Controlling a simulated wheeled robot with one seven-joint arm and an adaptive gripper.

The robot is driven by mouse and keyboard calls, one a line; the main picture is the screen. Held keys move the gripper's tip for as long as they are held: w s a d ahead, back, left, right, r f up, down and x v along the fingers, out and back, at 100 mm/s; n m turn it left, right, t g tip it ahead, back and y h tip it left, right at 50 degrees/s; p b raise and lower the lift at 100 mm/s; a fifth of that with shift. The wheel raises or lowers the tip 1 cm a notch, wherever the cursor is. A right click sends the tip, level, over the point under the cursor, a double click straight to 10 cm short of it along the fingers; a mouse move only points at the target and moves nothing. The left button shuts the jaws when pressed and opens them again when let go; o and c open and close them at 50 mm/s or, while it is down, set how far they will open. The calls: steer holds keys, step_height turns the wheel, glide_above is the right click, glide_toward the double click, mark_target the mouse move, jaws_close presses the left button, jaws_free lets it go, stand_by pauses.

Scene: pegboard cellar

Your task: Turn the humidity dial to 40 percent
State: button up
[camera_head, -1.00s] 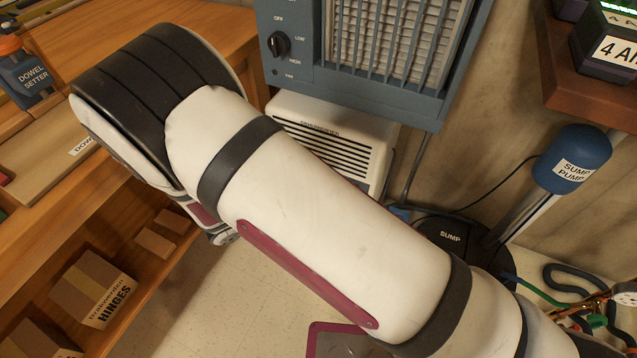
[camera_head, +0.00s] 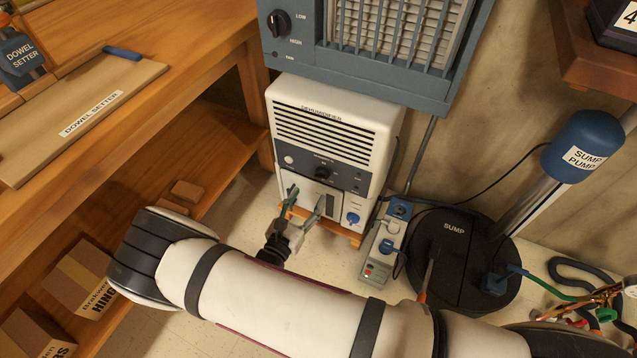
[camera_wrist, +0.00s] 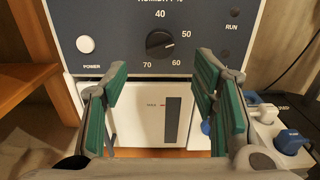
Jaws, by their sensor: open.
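The humidity dial (camera_wrist: 160,44) is a dark round knob on the blue-grey panel of the white dehumidifier (camera_head: 385,118). It also shows in the head view (camera_head: 322,173). Around it, 40 stands above, 50 to the upper right, 60 to the lower right and 70 to the lower left. Its pointer appears to face right, near 50, though the mark is small. My gripper (camera_wrist: 160,78) is open and empty, its green-padded fingers apart. It is below and in front of the dial, not touching it. In the head view my gripper (camera_head: 306,202) is before the dehumidifier's lower front.
A blue-grey heater-like unit (camera_head: 290,62) overhangs the dehumidifier. A power strip (camera_head: 376,262) with plugs and the sump lid (camera_head: 447,262) are at its right. A wooden bench (camera_head: 215,55) is at left. The wrist view shows a white power button (camera_wrist: 85,44).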

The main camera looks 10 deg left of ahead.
mark_target(319, 179)
steer(key=b+x, duration=0.2)
steer(key=x, duration=0.5)
steer(key=shift+w+d, duration=0.1)
steer(key=shift+w, duration=0.2)
steer(key=c, duration=1.2)
